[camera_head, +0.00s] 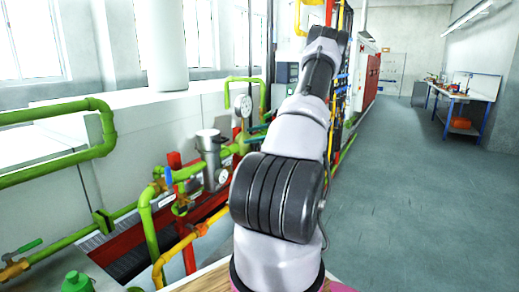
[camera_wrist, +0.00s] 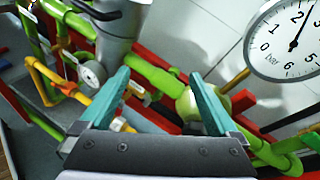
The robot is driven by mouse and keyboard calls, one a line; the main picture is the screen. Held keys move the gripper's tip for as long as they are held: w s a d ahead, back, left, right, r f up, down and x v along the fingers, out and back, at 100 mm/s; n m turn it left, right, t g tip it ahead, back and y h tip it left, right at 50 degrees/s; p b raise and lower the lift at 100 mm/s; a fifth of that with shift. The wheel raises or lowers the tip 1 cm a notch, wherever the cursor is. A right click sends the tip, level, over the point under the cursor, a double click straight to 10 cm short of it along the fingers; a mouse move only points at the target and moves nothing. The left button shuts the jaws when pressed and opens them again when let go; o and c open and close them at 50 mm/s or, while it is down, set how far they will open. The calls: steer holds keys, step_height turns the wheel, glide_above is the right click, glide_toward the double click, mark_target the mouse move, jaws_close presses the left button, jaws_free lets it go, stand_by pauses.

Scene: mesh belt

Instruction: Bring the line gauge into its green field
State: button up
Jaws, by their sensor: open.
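A large white dial gauge marked in bar (camera_wrist: 283,42) fills the upper right of the wrist view, cut by the frame edge. Its black needle points upward, between the 2 and the 3. No green field shows on the visible part of the dial. In the head view a white round gauge (camera_head: 243,105) stands on the green pipework. A smaller gauge (camera_wrist: 92,75) shows at the left of the wrist view and in the head view (camera_head: 222,176). My gripper (camera_wrist: 162,85) is open, its teal fingers apart with nothing held. A yellow-green rounded part (camera_wrist: 188,104) lies beyond the right finger.
Green pipes (camera_head: 108,130), a grey metal canister (camera_head: 210,150) and yellow pipes (camera_head: 190,240) crowd the left. The canister also shows in the wrist view (camera_wrist: 122,25). A blue-legged workbench (camera_head: 458,97) stands far right. The grey floor (camera_head: 420,200) at right is clear.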

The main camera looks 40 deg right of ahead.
mark_target(258, 147)
steer(key=s+d+f+m+t+h, duration=0.35)
steer(key=d+f+m+t, duration=0.2)
steer(key=d+f, duration=0.55)
steer(key=shift+m+y, duration=0.35)
steer(key=x, duration=0.3)
steer(key=d+r+x, duration=0.1)
steer(key=x, duration=0.2)
steer(key=d+x, duration=0.1)
steer(key=x, duration=0.3)
steer(key=shift+w+r, duration=0.15)
steer(key=shift+w, duration=0.2)
steer(key=c, duration=1.4)
